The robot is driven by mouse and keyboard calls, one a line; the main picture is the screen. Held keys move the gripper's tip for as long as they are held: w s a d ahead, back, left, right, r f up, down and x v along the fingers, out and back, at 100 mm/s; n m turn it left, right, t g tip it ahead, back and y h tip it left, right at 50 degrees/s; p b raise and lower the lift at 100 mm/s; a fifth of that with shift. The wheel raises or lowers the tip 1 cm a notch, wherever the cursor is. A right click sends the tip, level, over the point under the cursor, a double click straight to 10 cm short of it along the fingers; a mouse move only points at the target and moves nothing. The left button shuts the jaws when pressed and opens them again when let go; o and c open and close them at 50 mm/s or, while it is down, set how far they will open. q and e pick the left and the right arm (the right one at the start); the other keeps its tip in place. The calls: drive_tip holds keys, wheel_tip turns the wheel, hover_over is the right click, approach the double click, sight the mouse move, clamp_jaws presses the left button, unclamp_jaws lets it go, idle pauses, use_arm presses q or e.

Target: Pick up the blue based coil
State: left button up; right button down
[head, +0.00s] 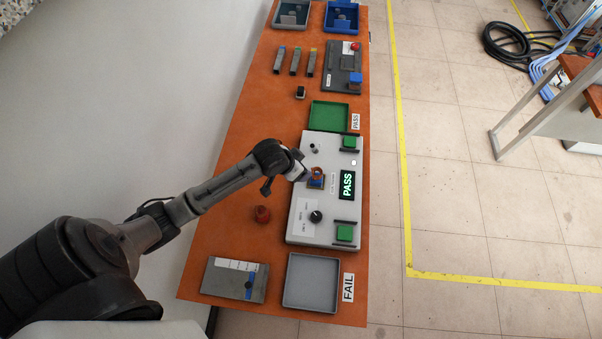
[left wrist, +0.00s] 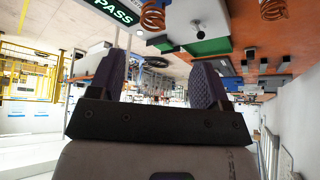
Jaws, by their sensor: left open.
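The blue based coil (head: 316,181) sits on the grey test panel (head: 300,232), left of the screen reading PASS (head: 347,185). It has a small blue base and orange copper windings. My left gripper (head: 300,172) is just left of the coil in the head view, apart or touching I cannot tell. In the left wrist view my left gripper (left wrist: 155,85) is open with nothing between its fingers. A copper coil (left wrist: 153,16) shows at the top edge of that view, cut off, its base hidden. My right gripper is not in view.
A green tray (head: 313,116) marked PASS lies beyond the panel, a grey tray (head: 290,298) marked FAIL at the near end. Green buttons (head: 345,233) rise from the panel. Another coil-like copper shape (left wrist: 273,10) shows in the wrist view.

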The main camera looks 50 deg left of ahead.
sight(317, 171)
use_arm(q)
drive_tip(key=x, duration=0.9)
drive_tip(key=w+d+b+x, duration=0.1)
drive_tip(key=x, duration=0.3)
drive_tip(key=shift+w+d, duration=0.15)
drive_tip(key=shift+w, duration=0.15)
drive_tip(key=shift+r, duration=0.1)
drive_tip(key=c, duration=1.1)
